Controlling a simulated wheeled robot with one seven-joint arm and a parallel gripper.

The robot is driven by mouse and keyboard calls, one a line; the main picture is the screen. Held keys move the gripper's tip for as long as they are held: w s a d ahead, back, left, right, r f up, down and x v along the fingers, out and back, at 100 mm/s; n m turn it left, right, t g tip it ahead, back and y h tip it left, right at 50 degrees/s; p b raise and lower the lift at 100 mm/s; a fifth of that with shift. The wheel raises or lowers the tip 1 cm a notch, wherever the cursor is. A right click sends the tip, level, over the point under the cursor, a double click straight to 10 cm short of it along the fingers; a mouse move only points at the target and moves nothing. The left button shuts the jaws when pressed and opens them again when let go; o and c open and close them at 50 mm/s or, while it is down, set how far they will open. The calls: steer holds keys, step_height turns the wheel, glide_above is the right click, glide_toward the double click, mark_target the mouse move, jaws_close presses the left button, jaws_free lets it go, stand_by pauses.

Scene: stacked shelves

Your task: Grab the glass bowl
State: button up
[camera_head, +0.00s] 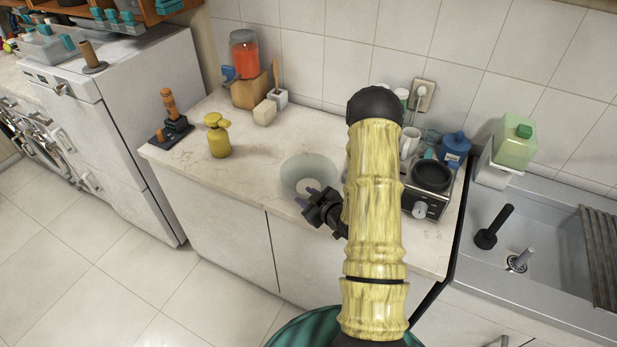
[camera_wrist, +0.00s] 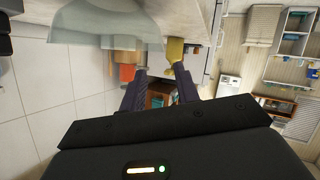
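The glass bowl (camera_head: 309,168) is pale and see-through. It sits on the marble-look counter, near its front edge in the head view. In the wrist view the bowl (camera_wrist: 100,22) shows large at the top left, cut off by the frame edge. My gripper (camera_head: 306,196) is at the near side of the bowl and overlaps its lower rim in the head view. In the wrist view my gripper (camera_wrist: 160,70) has its two dark fingers apart with nothing between them. The bowl lies beyond and to the left of the fingertips. I cannot tell whether they touch it.
Counter around the bowl's left is clear.

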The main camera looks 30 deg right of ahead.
mark_target(295, 191)
steer(key=shift+x, duration=1.3)
steer(key=shift+p, duration=0.35)
steer(key=shift+f+p+x, duration=0.15)
steer(key=shift+p+x, duration=0.6)
steer(key=shift+x, duration=0.55)
steer(key=shift+f+p+x, duration=0.15)
steer(key=shift+p+x, duration=0.6)
steer(key=shift+x, duration=0.55)
steer(key=shift+s+d, duration=0.1)
steer(key=shift+d, duration=0.05)
steer(key=shift+c, duration=0.4)
steer(key=shift+s, duration=0.1)
jaws_close()
